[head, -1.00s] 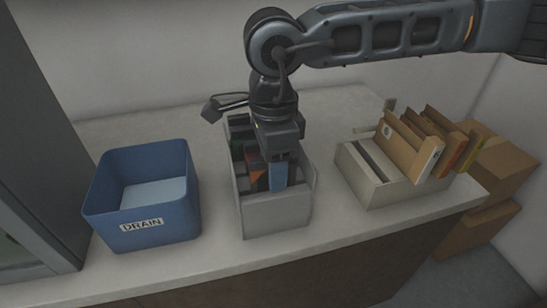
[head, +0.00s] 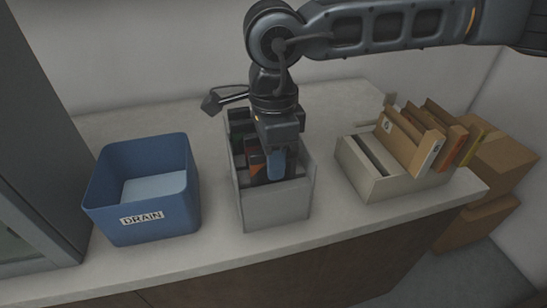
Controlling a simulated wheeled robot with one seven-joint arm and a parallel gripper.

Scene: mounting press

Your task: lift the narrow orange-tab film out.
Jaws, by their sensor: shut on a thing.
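My gripper (head: 278,165) points down into the open grey bin (head: 277,210) in the middle of the counter. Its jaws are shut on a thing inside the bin. The jaws and the bin's walls hide most of it, so I cannot tell which film it is. An orange patch (head: 253,156) shows just left of the jaws, beside dark upright pieces. I cannot tell whether it is a narrow or a wide tab. A blue rounded piece (head: 276,165) shows at the jaws; I cannot tell whether it is a finger or a tab.
A blue bin (head: 143,195) labelled DRAIN stands on the left with a pale bottom. A beige box (head: 400,185) with several upright tan folders stands on the right. Bare counter lies between the bins.

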